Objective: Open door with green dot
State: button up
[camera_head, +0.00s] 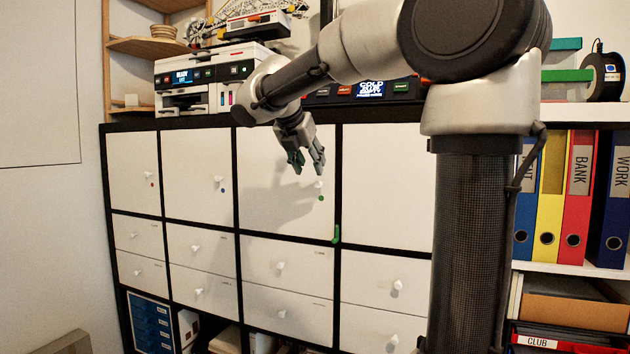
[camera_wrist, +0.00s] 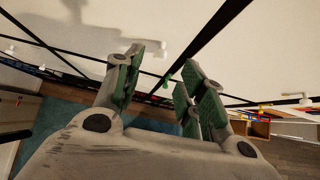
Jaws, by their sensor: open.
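The door with the green dot (camera_head: 265,180) is a white upper panel, third from the left, and it looks shut. Its green dot (camera_head: 321,198) sits near the right edge, just below a small white knob (camera_head: 319,184). My gripper (camera_head: 307,168) is open in front of this door, just above and left of the knob, with its fingers pointing down. In the wrist view, the open fingers (camera_wrist: 163,78) have green pads and nothing held between them. A small pale knob (camera_wrist: 162,48) shows beyond the fingertips; contact cannot be told.
A small green piece (camera_head: 336,235) is on the black frame below the door's right corner. Neighbouring doors have a red dot (camera_head: 152,185) and a blue dot (camera_head: 223,190). Drawers with knobs lie below. A printer (camera_head: 210,80) stands on top. Binders (camera_head: 576,195) stand at right.

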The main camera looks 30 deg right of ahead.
aim_at(318, 182)
jog(key=x, duration=0.7)
grip_shut()
